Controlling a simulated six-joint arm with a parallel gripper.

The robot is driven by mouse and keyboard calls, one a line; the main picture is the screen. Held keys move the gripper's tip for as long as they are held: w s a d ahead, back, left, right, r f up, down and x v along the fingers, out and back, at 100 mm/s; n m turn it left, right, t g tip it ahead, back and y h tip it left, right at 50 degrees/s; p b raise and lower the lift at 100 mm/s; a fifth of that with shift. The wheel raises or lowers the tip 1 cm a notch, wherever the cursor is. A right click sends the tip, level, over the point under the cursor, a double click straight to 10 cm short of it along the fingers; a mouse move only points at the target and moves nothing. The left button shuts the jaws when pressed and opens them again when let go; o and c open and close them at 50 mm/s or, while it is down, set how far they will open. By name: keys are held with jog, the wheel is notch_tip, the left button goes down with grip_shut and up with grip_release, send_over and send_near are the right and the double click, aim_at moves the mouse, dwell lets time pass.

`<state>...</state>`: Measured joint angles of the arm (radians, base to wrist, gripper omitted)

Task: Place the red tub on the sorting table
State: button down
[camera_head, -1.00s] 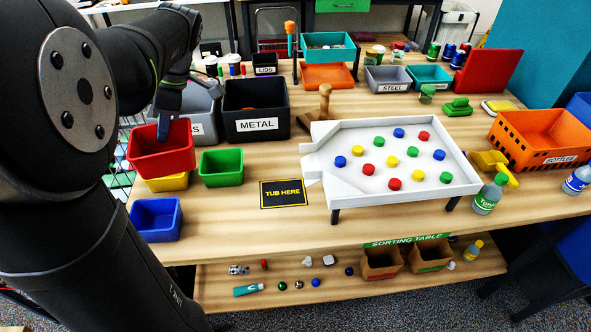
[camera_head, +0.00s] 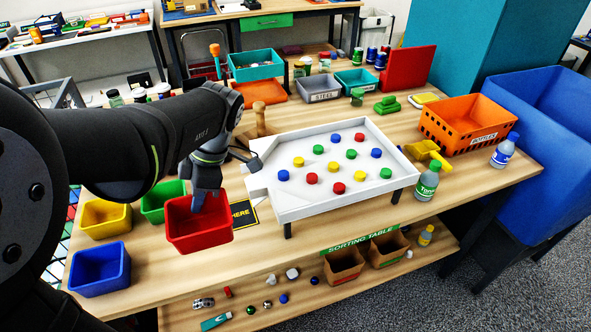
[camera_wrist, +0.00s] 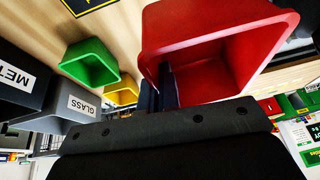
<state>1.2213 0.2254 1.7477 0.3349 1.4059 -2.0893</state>
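The red tub (camera_head: 200,231) hangs from my gripper (camera_head: 199,200) near the front of the sorting table (camera_head: 170,272), in front of the black TUB HERE mat (camera_head: 243,212) and partly covering it. In the wrist view the red tub (camera_wrist: 210,45) fills the upper right, with the finger (camera_wrist: 168,88) at its near wall. My gripper is shut on that wall. The mat's edge shows in the wrist view (camera_wrist: 88,4), apart from the tub. The tub is empty as far as I see.
A green tub (camera_head: 160,200), a yellow tub (camera_head: 106,218) and a blue tub (camera_head: 99,268) stand to the left. The white sorting tray (camera_head: 300,207) with coloured caps is close on the right. An orange BOTTLES crate (camera_head: 466,122) stands farther right. Bare wood lies in front of the tray.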

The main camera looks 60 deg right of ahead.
jog(key=w+a+f, duration=0.1)
jog(key=w+f, duration=0.2)
jog(key=w+a+f, duration=0.1)
jog(key=w+f, duration=0.3)
jog(key=w+a+f, duration=0.1)
jog(key=w+f, duration=0.3)
jog(key=shift+w+a, duration=0.15)
jog(key=shift+f, duration=1.9)
jog(key=shift+f, duration=0.15)
jog(key=c, duration=1.7)
grip_release()
jog(key=v, duration=1.2)
jog(key=shift+w, duration=0.1)
